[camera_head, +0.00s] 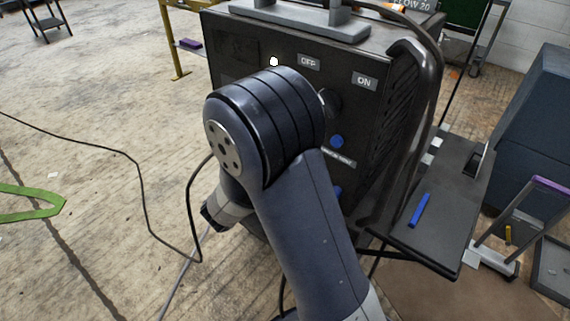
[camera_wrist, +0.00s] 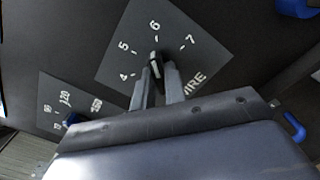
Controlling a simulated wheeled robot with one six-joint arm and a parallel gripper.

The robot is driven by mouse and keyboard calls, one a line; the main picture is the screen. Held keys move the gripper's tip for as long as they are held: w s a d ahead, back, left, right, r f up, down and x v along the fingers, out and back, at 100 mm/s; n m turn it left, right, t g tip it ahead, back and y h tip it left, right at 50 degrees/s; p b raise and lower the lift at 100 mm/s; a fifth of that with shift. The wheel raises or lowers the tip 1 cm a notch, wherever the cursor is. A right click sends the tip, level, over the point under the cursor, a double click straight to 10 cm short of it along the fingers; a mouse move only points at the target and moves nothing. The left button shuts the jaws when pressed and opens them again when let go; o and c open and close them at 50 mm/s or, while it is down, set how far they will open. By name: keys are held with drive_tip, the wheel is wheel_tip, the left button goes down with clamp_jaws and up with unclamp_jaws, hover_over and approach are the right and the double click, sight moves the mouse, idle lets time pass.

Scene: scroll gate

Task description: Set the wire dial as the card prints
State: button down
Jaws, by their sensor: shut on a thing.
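The wire dial (camera_wrist: 178,28) is a grey plate in the wrist view, printed with 4, 5, 6, 7 and WIRE. Its dark knob (camera_wrist: 154,58) stands between the fingertips of my gripper (camera_wrist: 156,72), which is shut on it. The white mark on the knob points up the picture, roughly toward the 6; the exact setting is hard to tell. In the head view my arm covers the dial and gripper.
A second dial plate (camera_wrist: 62,108) with a blue knob (camera_wrist: 71,119) sits at left in the wrist view. The dark machine (camera_head: 350,70) has OFF and ON labels. A side shelf (camera_head: 460,215) holds a blue stick (camera_head: 419,210). A cable (camera_head: 142,190) lies on the floor.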

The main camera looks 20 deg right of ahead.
drive_tip(key=shift+f+m+b, duration=0.15)
drive_tip(key=shift+m+b, duration=0.75)
drive_tip(key=shift+m, duration=0.1)
drive_tip(key=c, duration=1.5)
unclamp_jaws()
drive_tip(key=shift+o, duration=0.2)
drive_tip(key=p+v, duration=0.2)
drive_tip(key=v, duration=0.9)
